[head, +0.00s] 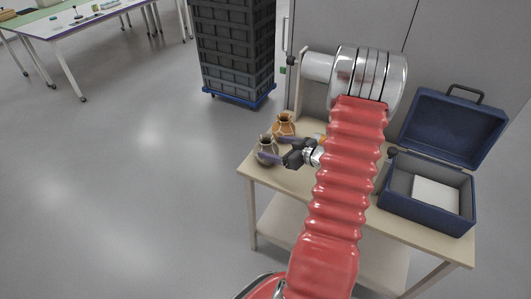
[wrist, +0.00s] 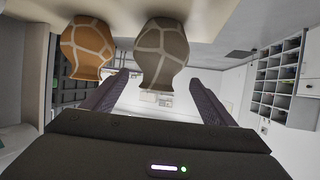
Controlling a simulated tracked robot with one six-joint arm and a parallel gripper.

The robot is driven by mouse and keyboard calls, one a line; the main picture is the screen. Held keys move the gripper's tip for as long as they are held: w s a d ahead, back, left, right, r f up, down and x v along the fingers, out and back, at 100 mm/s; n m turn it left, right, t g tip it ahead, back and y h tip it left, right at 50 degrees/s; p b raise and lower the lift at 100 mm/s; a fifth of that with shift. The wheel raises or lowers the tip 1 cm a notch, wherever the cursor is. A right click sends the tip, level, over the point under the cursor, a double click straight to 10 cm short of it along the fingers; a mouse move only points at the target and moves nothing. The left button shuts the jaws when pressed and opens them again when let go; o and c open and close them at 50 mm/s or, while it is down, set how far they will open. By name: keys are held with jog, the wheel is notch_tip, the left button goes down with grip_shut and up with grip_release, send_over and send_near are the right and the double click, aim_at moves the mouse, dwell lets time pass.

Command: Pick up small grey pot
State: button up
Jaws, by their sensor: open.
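The small grey pot (head: 266,145), with pale joint lines, stands on the table near its left end. In the wrist view the picture is upside down, and the grey pot (wrist: 163,50) hangs from the top, ahead of my gripper and between the lines of its two fingers. My gripper (head: 278,147) is open, its dark purple fingers pointing at the grey pot. In the head view one finger crosses in front of the pot. The wrist view shows both fingers of my gripper (wrist: 158,79) spread and empty. I cannot tell whether they touch the pot.
An orange pot (head: 285,122) with pale lines stands close behind the grey one; it is left of it in the wrist view (wrist: 88,48). An open blue case (head: 427,215) sits at the table's right. Stacked dark crates (head: 235,45) stand behind. Floor at left is clear.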

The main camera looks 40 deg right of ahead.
jog(key=shift+d+x, duration=0.2)
jog(key=shift+x, duration=2.35)
jog(key=shift+w+r, duration=0.1)
jog(key=shift+r, duration=0.1)
jog(key=shift+c, duration=0.5)
